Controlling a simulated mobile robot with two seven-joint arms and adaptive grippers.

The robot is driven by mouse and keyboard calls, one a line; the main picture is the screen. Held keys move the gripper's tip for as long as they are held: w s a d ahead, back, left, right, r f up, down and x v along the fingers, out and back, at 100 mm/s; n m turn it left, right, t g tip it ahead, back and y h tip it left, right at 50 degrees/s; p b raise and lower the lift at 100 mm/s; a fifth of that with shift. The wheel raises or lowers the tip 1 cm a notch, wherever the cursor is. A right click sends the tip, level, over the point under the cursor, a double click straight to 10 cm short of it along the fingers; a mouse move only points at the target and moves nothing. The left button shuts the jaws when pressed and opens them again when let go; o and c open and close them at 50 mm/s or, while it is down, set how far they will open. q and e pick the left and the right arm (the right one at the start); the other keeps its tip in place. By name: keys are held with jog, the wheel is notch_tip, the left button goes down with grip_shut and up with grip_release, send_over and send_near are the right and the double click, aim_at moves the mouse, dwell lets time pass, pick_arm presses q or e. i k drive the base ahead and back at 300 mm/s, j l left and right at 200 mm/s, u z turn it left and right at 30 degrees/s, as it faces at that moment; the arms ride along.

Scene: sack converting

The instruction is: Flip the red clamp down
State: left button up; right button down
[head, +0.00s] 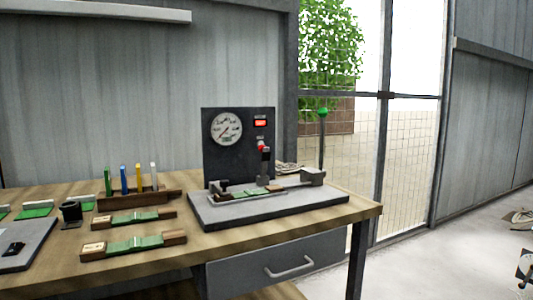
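A small upright clamp with a red tip (261,147) and a dark body stands in front of the dark gauge panel (238,180). Its red end points up. Below it, a green strip with brown ends (252,193) lies in a metal holder on the dark grey base plate (300,208).
A green-topped rod (322,112) stands behind. An unclear dark object (525,264) is cut off at right.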

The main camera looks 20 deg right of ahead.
aim_at(265, 152)
jog(key=i+l+u, duration=0.4)
jog(key=l, duration=1.85)
jog(key=l+u, duration=0.4)
jog(key=l, duration=1.8)
jog(key=i+j, duration=0.1)
jog(key=j, duration=0.6)
jog(key=i, duration=0.05)
